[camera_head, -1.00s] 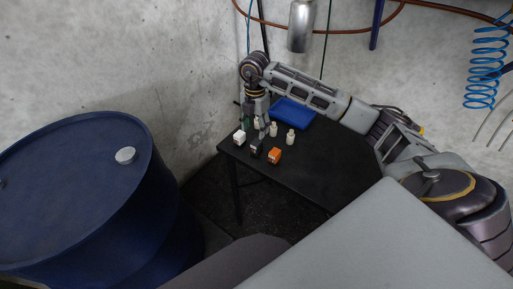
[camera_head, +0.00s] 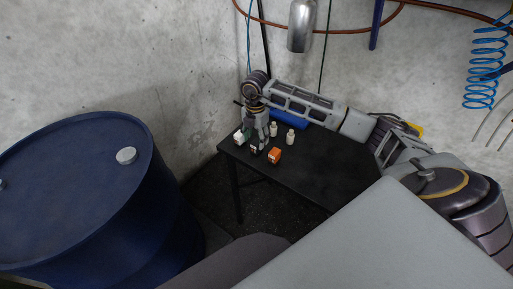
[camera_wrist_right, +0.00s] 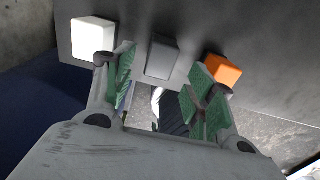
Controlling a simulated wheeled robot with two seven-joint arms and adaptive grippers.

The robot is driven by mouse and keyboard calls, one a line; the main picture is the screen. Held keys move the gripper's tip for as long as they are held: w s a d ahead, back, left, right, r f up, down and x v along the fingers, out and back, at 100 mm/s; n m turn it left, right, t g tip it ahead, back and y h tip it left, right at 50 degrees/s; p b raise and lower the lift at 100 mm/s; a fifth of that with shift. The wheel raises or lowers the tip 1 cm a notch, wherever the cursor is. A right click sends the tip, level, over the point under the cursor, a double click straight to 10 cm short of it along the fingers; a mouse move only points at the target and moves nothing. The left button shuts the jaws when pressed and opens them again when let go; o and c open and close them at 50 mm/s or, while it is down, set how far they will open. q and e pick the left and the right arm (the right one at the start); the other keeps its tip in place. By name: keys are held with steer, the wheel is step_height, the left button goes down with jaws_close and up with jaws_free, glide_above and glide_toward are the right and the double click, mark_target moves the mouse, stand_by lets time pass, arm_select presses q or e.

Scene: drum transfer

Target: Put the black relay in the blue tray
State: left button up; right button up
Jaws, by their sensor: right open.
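The black relay (camera_head: 254,149) stands near the front edge of the dark table, between a white block and an orange block. In the right wrist view the relay (camera_wrist_right: 161,58) shows as a dark grey block in the gap between the fingertips, untouched as far as I can see. My right gripper (camera_head: 252,138) points down just over the relay and partly covers it. In the wrist view its green-padded fingers (camera_wrist_right: 160,85) are apart and empty. The blue tray (camera_head: 290,118) lies at the back of the table, partly hidden behind my right arm. My left gripper is not in view.
The white block (camera_head: 239,136) and the orange block (camera_head: 274,155) stand close on either side of the relay. White bottles (camera_head: 290,136) stand behind. The table's front right (camera_head: 320,175) is bare. A large blue drum (camera_head: 90,190) stands left of the table.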

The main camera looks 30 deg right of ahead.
mark_target(256, 142)
steer(key=f, duration=0.3)
steer(key=shift+w+d+f+p, duration=0.15)
steer(key=shift+d+f+p, duration=0.1)
steer(key=shift+f+p, duration=0.1)
steer(key=shift+f, duration=0.5)
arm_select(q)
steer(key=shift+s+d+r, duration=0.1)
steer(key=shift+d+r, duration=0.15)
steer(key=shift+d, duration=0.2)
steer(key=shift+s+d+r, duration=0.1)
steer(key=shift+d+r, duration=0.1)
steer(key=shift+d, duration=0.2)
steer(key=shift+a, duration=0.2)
arm_select(e)
steer(key=shift+c, duration=0.4)
steer(key=c, duration=1.1)
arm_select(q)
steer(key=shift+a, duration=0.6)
arm_select(e)
steer(key=shift+c, duration=0.2)
